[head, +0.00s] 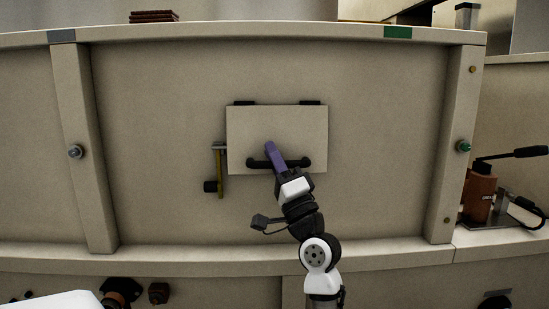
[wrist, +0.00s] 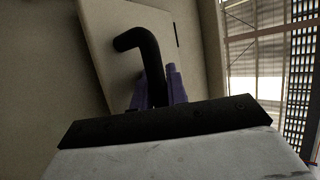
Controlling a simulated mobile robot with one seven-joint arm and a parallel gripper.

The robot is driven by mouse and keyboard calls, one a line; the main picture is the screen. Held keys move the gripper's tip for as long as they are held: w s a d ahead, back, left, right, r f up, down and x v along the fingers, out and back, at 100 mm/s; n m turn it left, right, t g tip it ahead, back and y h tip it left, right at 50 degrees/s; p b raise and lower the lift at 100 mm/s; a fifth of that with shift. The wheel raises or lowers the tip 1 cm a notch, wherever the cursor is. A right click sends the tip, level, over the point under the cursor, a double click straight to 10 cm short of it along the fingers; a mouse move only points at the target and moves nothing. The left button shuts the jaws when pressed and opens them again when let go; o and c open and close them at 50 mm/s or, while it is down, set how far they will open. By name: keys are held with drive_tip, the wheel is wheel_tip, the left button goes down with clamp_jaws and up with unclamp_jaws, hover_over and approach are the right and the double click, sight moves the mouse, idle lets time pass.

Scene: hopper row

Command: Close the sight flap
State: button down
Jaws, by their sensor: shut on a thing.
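The sight flap (head: 290,130) is a pale rectangular plate on the beige panel, with two dark hinges along its top edge. A black bar handle (head: 300,163) runs across its lower part. The head view does not clearly show whether a gap is left behind its lower edge. Part of the handle is hidden by the fingers.
A yellow lever (head: 220,170) with a black knob hangs just left of the flap. Upright ribs (head: 84,150) (head: 460,150) stand on both sides. A brown device with a black handle (head: 480,195) is at far right. The panel around the flap is otherwise bare.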

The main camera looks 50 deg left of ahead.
drive_tip(key=shift+w+a+r+t, duration=0.1)
drive_tip(key=shift+w+a+t, duration=0.1)
drive_tip(key=shift+w+t, duration=0.15)
idle(0.4)
